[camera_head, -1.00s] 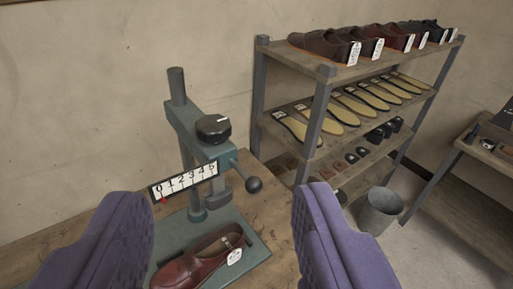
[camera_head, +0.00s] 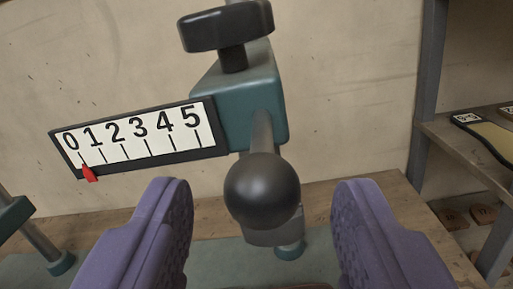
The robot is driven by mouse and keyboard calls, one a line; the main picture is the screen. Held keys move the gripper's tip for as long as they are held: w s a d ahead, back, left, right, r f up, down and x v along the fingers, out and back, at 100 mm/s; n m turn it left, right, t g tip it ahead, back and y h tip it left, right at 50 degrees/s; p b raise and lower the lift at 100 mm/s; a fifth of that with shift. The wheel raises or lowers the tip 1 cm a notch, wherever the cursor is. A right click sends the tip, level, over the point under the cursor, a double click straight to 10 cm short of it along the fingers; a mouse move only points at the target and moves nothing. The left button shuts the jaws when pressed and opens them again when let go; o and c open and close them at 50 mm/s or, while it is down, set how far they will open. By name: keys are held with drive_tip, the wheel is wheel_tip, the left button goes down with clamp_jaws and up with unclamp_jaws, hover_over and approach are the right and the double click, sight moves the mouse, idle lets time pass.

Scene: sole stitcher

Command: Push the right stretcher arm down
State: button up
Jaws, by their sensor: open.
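The stretcher arm is a lever with a black ball knob (camera_head: 262,190) on its end, coming toward me from the teal machine head (camera_head: 245,103). My gripper (camera_head: 265,215) is open, its purple fingers to the left and right of the knob. Both fingers look apart from the knob, and nothing is held. A scale plate (camera_head: 135,137) marked 0 to 5 sits left of the head, with a red pointer (camera_head: 89,173) at 0. A dark adjusting knob (camera_head: 227,27) tops the head. Whether this is the right one of several arms cannot be told. The shoe is mostly hidden below.
The machine stands on a wooden bench (camera_head: 405,203) against a plain wall. A shelf rack (camera_head: 428,90) with a sole on it is at the right. A metal post (camera_head: 42,240) stands at the lower left.

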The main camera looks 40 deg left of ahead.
sight(259, 145)
drive_tip(key=b+x, duration=0.1)
drive_tip(key=x, duration=0.4)
drive_tip(key=shift+w+a, duration=0.2)
drive_tip(key=shift+w, duration=0.05)
drive_tip(key=shift+c, duration=0.5)
drive_tip(key=shift+f, duration=0.1)
clamp_jaws()
